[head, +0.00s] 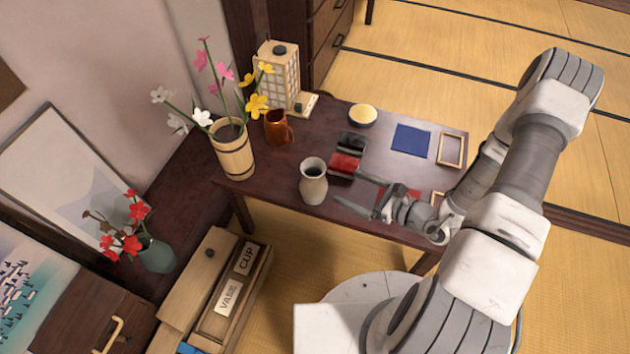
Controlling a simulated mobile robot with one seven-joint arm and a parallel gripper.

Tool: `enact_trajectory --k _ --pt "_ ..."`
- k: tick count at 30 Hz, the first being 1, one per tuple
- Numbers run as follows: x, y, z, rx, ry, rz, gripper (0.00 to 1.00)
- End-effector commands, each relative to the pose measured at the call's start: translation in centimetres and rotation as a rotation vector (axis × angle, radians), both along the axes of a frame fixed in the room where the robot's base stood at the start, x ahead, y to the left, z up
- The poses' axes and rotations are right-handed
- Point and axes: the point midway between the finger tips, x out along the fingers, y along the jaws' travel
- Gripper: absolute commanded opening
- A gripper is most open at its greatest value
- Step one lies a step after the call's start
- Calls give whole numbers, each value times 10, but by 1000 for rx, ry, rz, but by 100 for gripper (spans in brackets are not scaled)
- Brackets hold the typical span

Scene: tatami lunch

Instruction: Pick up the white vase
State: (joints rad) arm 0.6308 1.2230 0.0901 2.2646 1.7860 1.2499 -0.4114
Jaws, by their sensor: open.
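The white vase (313,186) stands upright near the front edge of the dark low table, with a dark opening at its top. It looks empty. My gripper (350,191) is just to the right of the vase, its two fingers apart and pointing left toward it. The fingers look clear of the vase, and nothing shows between them. My arm comes in from the right and hides part of the table's right end.
A wooden bucket of flowers (234,158), a brown mug (277,128) and a lantern (278,78) stand behind the vase. Red and black boxes (345,164) lie close to its right. A wooden crate (222,290) labelled VASE and CUP sits on the floor at lower left.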

Motion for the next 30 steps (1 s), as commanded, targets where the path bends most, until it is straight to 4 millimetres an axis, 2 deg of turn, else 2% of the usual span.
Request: enact_trajectory --k 2,7,21,30 --pt "-2 -3 -16 13 23 -40 100" --pt "2 2 -27 19 37 -66 100" --pt "63 70 -54 19 36 -63 100" --pt "79 87 -59 19 35 -64 100"
